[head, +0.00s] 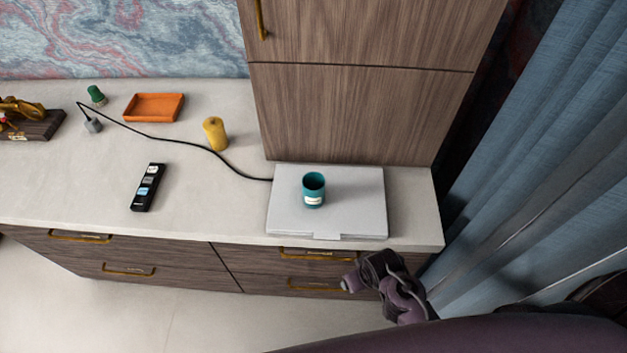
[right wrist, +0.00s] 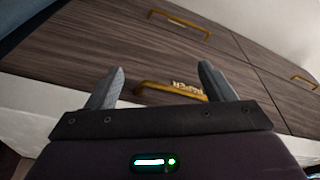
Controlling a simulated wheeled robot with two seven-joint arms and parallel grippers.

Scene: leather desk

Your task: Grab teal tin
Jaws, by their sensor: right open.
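The teal tin (head: 313,190) stands upright on a closed light grey laptop (head: 355,205) on the countertop, with a pale label on its front. My right gripper (head: 348,283) is in front of the counter, below the laptop's front edge and to the right of the tin. In the right wrist view my right gripper (right wrist: 160,82) is open and empty, its two fingers apart and facing the wooden drawer fronts. The tin does not show in the right wrist view. My left gripper is not in view.
A yellow candle (head: 215,133), an orange tray (head: 154,107), a black remote-like object (head: 148,187) and a green object (head: 96,95) are on the counter (head: 70,180). A black cable runs to the laptop. A tall wooden cabinet (head: 350,110) stands behind it. Brass drawer handles (head: 318,256) stick out below.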

